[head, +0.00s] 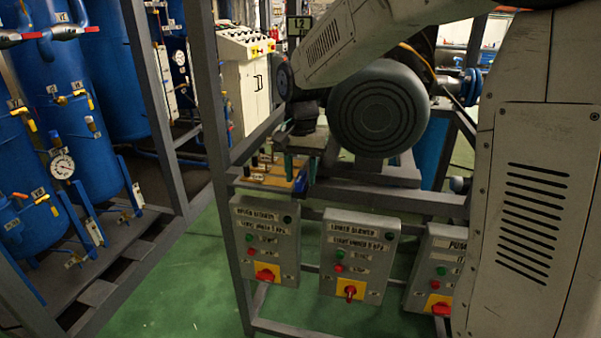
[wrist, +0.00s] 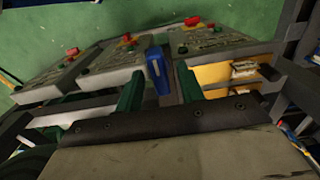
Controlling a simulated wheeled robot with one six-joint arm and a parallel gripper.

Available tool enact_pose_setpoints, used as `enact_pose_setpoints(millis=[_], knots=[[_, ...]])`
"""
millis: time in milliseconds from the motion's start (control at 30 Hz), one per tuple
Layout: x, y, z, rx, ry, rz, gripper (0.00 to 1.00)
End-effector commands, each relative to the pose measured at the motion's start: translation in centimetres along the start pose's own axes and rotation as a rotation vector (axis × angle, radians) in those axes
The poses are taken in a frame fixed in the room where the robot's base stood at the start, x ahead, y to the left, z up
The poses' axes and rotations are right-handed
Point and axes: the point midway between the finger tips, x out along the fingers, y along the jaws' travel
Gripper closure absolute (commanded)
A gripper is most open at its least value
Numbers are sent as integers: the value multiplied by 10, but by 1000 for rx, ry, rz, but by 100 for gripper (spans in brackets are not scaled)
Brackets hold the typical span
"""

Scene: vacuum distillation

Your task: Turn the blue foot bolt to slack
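A blue upright handle-like part (wrist: 157,68), which I take as the blue foot bolt, shows between my gripper's fingers in the wrist view. My gripper (wrist: 159,88) has two green fingers spread apart, one on each side of the blue part, with small gaps showing. In the head view my gripper (head: 299,167) points down by the left end of the motor frame. A blue part (head: 300,183) shows low between or just behind its fingers there. The base of the bolt is hidden, and I cannot tell whether a finger touches it.
A large dark motor (head: 379,108) sits on the frame right of my gripper. A yellow plate (head: 268,178) with several small dark knobs lies left of it. Control boxes (head: 265,240) with red switches hang below. Blue tanks (head: 50,140) stand at left; green floor (head: 185,290) is open between.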

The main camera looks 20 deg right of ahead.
Motion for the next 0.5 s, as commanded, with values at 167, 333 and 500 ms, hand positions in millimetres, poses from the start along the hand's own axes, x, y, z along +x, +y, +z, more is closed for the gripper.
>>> enact_pose_setpoints(millis=[167,333,500], knots=[[0,0,0,0,-1,1,62],[-16,0,0,0,2,-1,62],[-47,0,0,0,2,-2,62]])
